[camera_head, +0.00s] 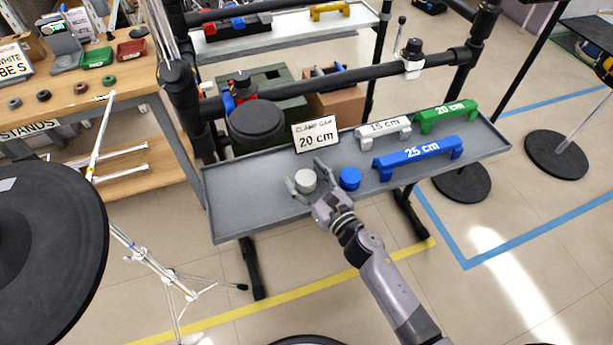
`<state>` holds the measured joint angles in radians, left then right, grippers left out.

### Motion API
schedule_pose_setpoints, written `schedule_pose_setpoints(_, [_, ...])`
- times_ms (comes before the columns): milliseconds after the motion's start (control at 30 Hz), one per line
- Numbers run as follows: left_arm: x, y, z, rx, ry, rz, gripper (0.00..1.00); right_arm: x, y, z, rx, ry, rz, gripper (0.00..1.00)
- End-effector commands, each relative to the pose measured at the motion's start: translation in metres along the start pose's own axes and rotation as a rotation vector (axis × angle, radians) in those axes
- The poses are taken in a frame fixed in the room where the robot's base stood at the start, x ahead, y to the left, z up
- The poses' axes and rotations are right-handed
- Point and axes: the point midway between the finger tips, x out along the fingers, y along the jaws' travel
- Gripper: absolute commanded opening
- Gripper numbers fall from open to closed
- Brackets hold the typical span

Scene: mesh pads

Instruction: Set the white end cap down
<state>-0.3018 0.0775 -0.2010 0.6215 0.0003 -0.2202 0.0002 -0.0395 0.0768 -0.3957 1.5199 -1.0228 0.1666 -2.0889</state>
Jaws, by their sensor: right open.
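The white end cap (306,180) is a short, light round piece on the grey shelf tray (232,205), in the middle of the view. It looks upright and seems to rest on the tray. My right gripper (305,180) is open, with its fingers around the cap, one on the left and one on the far right side. I cannot tell whether a finger touches it. The blue end cap (350,178) stands just right of the gripper. My left gripper is not in view.
A sign reading "20 cm" (316,136) stands behind the caps. White (384,131), green (446,117) and blue (418,151) clamp bars lie on the tray's right. A black rail (330,85) crosses behind. The tray's left part is bare. A black drum pad (45,240) stands at the left.

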Motion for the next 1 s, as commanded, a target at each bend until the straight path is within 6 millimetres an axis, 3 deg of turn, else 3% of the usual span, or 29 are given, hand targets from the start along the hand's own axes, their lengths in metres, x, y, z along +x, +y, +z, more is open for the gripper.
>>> schedule_pose_setpoints(33, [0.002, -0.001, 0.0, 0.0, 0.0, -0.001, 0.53, -0.005, 0.002, -0.018, 0.007, 0.03, -0.001, 0.61])
schedule_pose_setpoints(100, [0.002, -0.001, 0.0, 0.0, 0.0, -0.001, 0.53, -0.005, 0.002, -0.018, 0.007, 0.031, -0.001, 0.61])
schedule_pose_setpoints(300, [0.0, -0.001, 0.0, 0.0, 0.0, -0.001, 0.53, -0.005, 0.002, -0.015, 0.008, 0.031, 0.0, 0.61])
schedule_pose_setpoints(500, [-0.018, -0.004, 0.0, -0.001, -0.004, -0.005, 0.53, -0.008, 0.002, -0.001, 0.008, 0.032, 0.0, 0.61])
schedule_pose_setpoints(800, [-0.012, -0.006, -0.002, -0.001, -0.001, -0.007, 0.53, -0.08, 0.002, -0.001, 0.005, 0.024, -0.001, 0.61])
schedule_pose_setpoints(1000, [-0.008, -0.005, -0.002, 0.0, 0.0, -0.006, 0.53, -0.111, 0.001, 0.002, 0.005, 0.019, 0.0, 0.61])
